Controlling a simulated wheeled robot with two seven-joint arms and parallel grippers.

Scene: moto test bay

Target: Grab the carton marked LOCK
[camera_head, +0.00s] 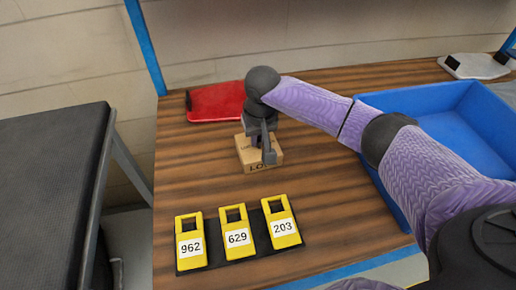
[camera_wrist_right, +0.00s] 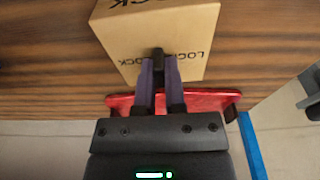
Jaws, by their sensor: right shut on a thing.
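The carton (camera_head: 248,156) is a small tan box on the wooden table, left of the blue crate. Its front shows "LO", the rest being covered by a finger, and the wrist view shows the same carton (camera_wrist_right: 195,30) with "LOCK" lettering partly hidden. My right gripper (camera_head: 262,146) comes down over the carton from above. In the right wrist view its fingers (camera_wrist_right: 159,60) are close together at the carton's top, shut on it. I cannot tell whether the carton is clear of the table. My left gripper is not in view.
A black holder with yellow tags 962 (camera_head: 190,248), 629 (camera_head: 237,238) and 203 (camera_head: 283,227) lies in front. A red tray (camera_head: 215,103) lies behind. A blue crate (camera_head: 400,98) stands right, under my arm. A dark bench (camera_head: 50,190) is left, past a gap.

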